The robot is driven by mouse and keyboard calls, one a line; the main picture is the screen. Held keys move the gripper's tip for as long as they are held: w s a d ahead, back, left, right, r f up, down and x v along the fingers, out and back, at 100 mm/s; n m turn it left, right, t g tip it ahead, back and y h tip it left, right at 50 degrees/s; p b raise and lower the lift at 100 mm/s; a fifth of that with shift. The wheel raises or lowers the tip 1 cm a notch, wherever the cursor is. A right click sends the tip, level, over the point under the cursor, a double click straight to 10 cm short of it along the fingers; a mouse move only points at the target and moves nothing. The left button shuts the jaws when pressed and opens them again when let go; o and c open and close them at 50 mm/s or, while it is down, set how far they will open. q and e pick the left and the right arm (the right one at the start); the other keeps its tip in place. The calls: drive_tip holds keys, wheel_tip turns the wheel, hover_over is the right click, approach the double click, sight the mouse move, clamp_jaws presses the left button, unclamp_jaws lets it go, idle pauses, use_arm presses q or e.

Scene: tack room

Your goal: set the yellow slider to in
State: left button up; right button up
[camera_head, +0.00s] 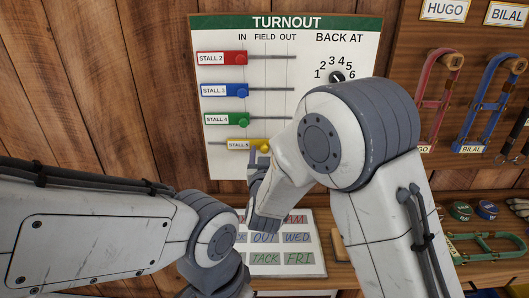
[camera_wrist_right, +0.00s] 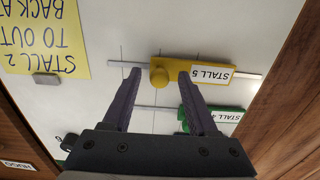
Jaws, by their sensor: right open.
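The yellow slider (camera_head: 257,147), labelled STALL 5, is on the lowest track of the TURNOUT board (camera_head: 218,172). Its knob sits at about the middle FIELD line, right of the IN line. In the right wrist view, which is upside down, the yellow slider (camera_wrist_right: 201,71) shows its round knob between my fingers. My right gripper (camera_wrist_right: 158,76) is open, one finger on each side of the knob, with gaps visible. In the head view my right gripper (camera_head: 260,163) is at the slider, partly hidden by my arm. My left arm is low at left; its fingers are not visible.
Red (camera_head: 230,58), blue (camera_head: 231,90) and green (camera_head: 228,119) sliders stand above at IN. A dial (camera_head: 337,77) is at upper right. A yellow note (camera_wrist_right: 45,35) is on the board. A lettered panel (camera_head: 298,259) lies below; halters hang at right.

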clamp_jaws()
idle(1.4)
